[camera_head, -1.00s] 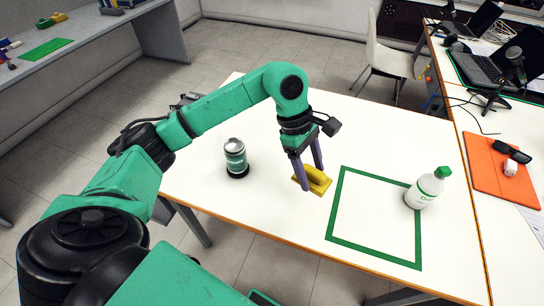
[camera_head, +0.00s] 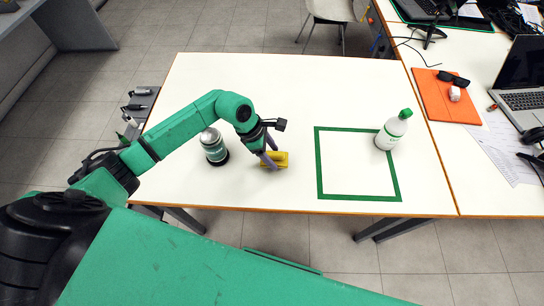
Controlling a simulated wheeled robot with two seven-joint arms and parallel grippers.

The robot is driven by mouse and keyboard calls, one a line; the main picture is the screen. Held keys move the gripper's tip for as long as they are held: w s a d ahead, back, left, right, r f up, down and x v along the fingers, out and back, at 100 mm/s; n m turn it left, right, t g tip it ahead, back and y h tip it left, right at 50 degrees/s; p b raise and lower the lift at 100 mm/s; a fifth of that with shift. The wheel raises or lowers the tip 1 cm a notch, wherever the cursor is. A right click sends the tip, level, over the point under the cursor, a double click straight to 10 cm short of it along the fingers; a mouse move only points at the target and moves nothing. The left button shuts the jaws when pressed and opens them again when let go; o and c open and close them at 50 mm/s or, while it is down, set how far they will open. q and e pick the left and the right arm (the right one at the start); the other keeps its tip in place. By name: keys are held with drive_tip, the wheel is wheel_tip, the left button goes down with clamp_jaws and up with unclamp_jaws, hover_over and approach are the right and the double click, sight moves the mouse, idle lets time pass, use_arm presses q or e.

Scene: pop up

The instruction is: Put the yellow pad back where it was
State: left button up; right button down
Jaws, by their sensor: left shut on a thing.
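The yellow pad (camera_head: 281,159) is at the middle of the white table (camera_head: 290,90), left of the green square outline (camera_head: 319,165). My left gripper (camera_head: 271,158) points down at it and is shut on it. The fingers cover part of the pad. I cannot tell whether the pad touches the table or is slightly lifted. My right gripper is not in view.
A white bottle with a green cap (camera_head: 391,131) stands at the square's right edge. An orange mat (camera_head: 445,97) lies on the neighbouring table. The square's inside and the table's back are clear.

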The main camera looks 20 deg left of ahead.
use_arm(q)
wheel_tip(320, 180, down, 3)
drive_tip(key=shift+d+r, duration=0.1)
drive_tip(key=shift+f, duration=0.4)
drive_tip(key=o, duration=1.3)
drive_tip(key=shift+r, duration=0.15)
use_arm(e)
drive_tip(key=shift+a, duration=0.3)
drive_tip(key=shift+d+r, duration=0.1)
